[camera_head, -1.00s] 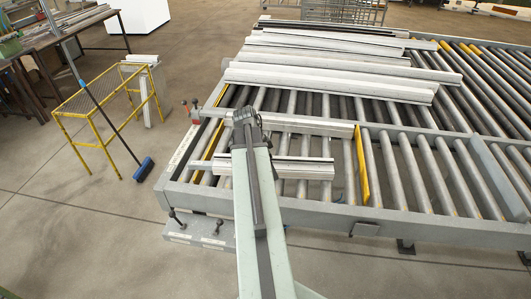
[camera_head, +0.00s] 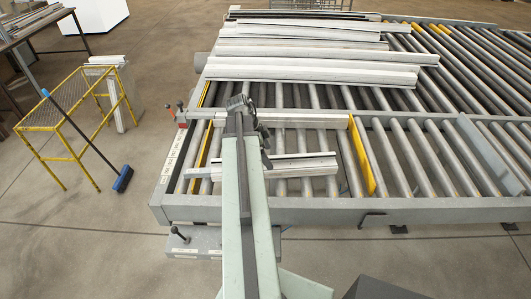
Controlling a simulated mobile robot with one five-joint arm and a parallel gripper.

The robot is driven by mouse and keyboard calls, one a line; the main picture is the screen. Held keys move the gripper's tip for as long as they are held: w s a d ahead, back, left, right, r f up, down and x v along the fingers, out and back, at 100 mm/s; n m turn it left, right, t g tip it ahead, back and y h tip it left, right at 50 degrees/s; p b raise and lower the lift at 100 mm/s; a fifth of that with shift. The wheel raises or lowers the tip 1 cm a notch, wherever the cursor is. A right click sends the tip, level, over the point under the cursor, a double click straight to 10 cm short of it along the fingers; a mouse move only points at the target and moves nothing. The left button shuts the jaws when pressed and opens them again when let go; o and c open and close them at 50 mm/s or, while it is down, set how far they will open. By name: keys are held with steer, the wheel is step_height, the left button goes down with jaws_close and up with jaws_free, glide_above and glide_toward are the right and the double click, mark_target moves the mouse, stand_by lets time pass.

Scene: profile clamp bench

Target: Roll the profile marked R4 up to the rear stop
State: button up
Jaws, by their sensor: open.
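Two pale profiles lie crosswise on the front-left rollers. The farther profile (camera_head: 305,121) has its right end near a yellow strip; the nearer profile (camera_head: 305,165) lies closer to the bench's front edge. I cannot read any R4 mark, so I cannot tell which one it is. My gripper (camera_head: 240,104) is open, over or just beyond the farther profile. My arm hides part of both profiles, and contact cannot be seen. I cannot tell which part is the rear stop.
Several long profiles (camera_head: 311,73) lie at the back of the roller bench (camera_head: 320,210). Yellow strips (camera_head: 363,160) stand between rollers. A yellow stand (camera_head: 45,115) and a blue broom (camera_head: 123,179) are on the floor left.

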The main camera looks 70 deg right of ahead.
mark_target(275, 164)
steer(key=b+x, duration=0.6)
steer(key=x, duration=0.1)
steer(key=shift+s+d+f+b, duration=0.15)
steer(key=shift+s+f+b, duration=0.05)
steer(key=shift+f+b, duration=0.15)
steer(key=shift+r, duration=0.1)
jaws_close()
steer(key=shift+d+m, duration=0.1)
steer(key=shift+m, duration=0.4)
steer(key=shift+s, duration=0.1)
